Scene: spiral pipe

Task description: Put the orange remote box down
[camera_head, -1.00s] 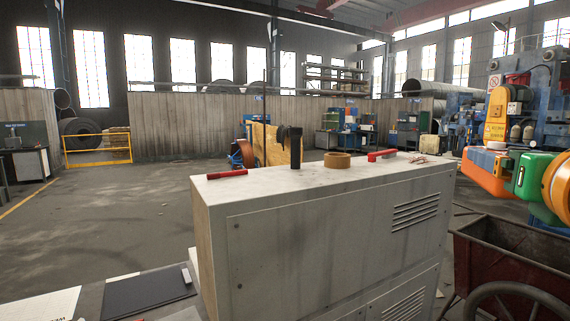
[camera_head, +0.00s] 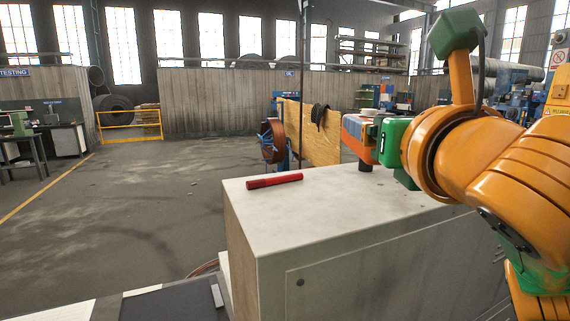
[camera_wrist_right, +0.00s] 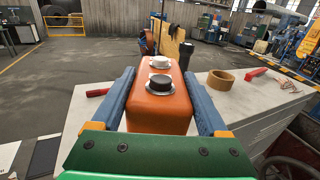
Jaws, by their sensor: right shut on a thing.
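The orange remote box (camera_wrist_right: 160,105) shows in the right wrist view, with a black knob and a white knob on its top. It sits between the two blue fingers of my right gripper (camera_wrist_right: 164,98), which is shut on it. I cannot tell whether the box touches the cabinet top. My left gripper is not in view.
A red-handled tool (camera_head: 274,181) lies on the cabinet's left end. In the wrist view a black cylinder (camera_wrist_right: 219,88), a tape roll (camera_wrist_right: 246,102) and another red object (camera_wrist_right: 257,72) stand to the right. The cabinet top's left part is mostly clear.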

